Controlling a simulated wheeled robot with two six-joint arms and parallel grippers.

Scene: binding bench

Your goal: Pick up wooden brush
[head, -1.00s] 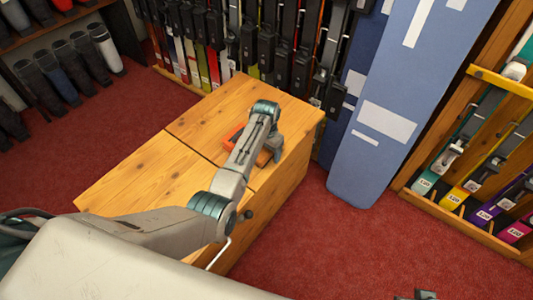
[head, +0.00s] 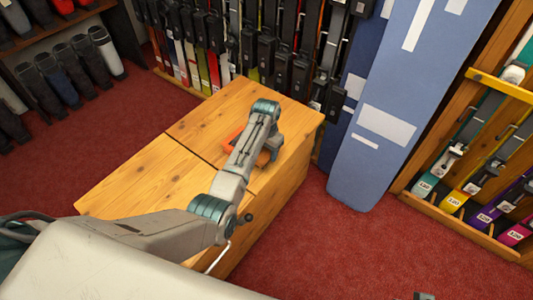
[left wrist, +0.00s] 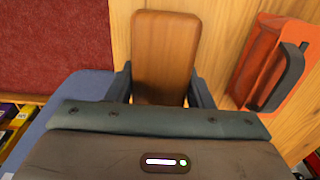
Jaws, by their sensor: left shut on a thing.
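The wooden brush (left wrist: 165,50) shows in the left wrist view as a smooth brown wooden block with rounded corners. My left gripper (left wrist: 165,88) has its two dark fingers closed on the brush's sides near its lower end. In the head view my left gripper (head: 270,150) points down over the right part of the wooden bench and mostly hides the brush. I cannot tell whether the brush touches the bench top.
An orange box-like thing with a black handle (left wrist: 275,65) lies close to the brush on the wooden bench (head: 150,180). Ski racks stand behind and at the right (head: 460,180). A tall blue panel (head: 400,100) stands beside the bench. The bench's left part is clear.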

